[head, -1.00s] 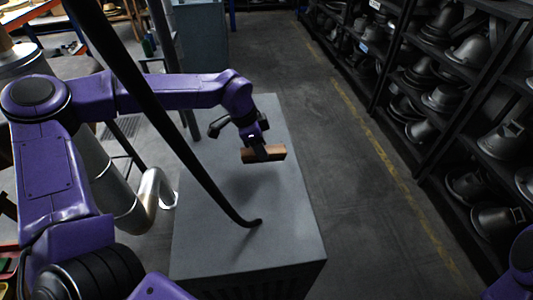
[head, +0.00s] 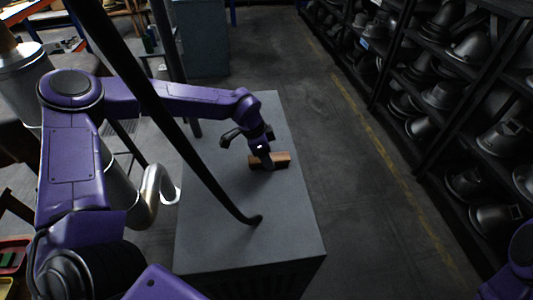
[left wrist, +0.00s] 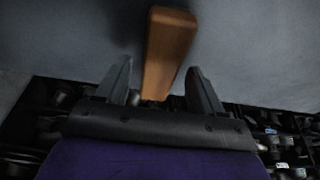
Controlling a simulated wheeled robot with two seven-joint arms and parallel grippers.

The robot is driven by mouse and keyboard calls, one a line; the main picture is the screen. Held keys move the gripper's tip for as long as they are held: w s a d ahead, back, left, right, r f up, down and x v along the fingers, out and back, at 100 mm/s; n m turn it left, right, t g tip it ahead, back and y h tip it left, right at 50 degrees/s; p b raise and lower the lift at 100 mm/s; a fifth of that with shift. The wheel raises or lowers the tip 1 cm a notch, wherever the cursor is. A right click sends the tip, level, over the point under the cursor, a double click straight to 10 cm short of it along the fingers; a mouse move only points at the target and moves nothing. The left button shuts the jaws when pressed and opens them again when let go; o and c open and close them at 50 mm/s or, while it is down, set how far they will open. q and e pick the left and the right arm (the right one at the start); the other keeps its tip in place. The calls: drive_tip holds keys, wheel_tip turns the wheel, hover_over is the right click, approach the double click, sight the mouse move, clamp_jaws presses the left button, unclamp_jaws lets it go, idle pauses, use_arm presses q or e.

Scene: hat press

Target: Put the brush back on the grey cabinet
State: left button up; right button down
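The brush (head: 281,160), a brown wooden block, appears to rest on the top of the grey cabinet (head: 290,226), toward its far right part. My left gripper (head: 266,161) is over the brush, pointing down at it. In the left wrist view the brush (left wrist: 168,50) lies between and beyond the two fingers (left wrist: 161,88), with a gap on each side, so the gripper looks open. The brush's underside is hidden. My right gripper is out of view; only a purple part of that arm shows at the lower right.
A black curved pole (head: 190,150) crosses in front of the cabinet top, its lower end above the near part. A silver pipe (head: 153,195) stands left of the cabinet. Black shelves with hat moulds (head: 440,95) line the right side beyond an open floor aisle.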

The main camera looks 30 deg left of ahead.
use_arm(q)
drive_tip(key=shift+r, duration=0.1)
drive_tip(key=b+v, duration=0.1)
drive_tip(key=v, duration=1.1)
drive_tip(key=shift+b, duration=0.35)
